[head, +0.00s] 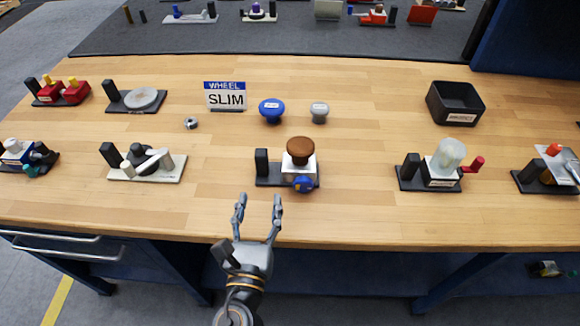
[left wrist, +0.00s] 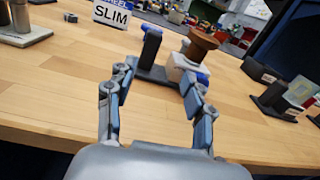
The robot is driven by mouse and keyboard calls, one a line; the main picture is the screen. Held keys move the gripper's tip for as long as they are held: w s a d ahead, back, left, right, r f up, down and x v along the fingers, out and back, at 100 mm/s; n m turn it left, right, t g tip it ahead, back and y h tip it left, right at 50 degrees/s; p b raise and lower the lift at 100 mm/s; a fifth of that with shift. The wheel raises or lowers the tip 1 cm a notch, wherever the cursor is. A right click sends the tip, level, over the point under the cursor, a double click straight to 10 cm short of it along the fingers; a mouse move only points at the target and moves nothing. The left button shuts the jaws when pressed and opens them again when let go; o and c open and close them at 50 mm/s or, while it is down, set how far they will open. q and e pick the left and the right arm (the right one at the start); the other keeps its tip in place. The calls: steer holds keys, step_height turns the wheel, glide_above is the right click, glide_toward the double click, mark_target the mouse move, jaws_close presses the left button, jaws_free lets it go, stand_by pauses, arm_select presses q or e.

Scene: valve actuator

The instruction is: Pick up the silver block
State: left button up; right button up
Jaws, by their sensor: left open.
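The only small loose silver piece I see is a block-like metal part (head: 191,122) on the wooden table in the head view, left of the SLIM sign; it looks like a nut or short block with a dark middle. My right gripper is not in view.
The brown-knobbed valve (head: 300,160) stands just beyond my left gripper. A lever valve (head: 145,165) stands front left. The SLIM sign (head: 226,97), a blue knob (head: 272,109) and a grey knob (head: 319,110) are behind. A black bin (head: 455,102) is at right.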

mark_target(261, 163)
arm_select(q)
steer(key=shift+w+a+r+y, duration=0.1)
steer(key=shift+w+a+y, duration=0.25)
steer(key=shift+w+y, duration=0.2)
steer(key=w, duration=1.1)
steer(key=shift+w+a, duration=0.15)
steer(key=shift+w, duration=0.25)
steer(key=shift+s, duration=0.1)
steer(key=shift+c, duration=0.4)
jaws_close()
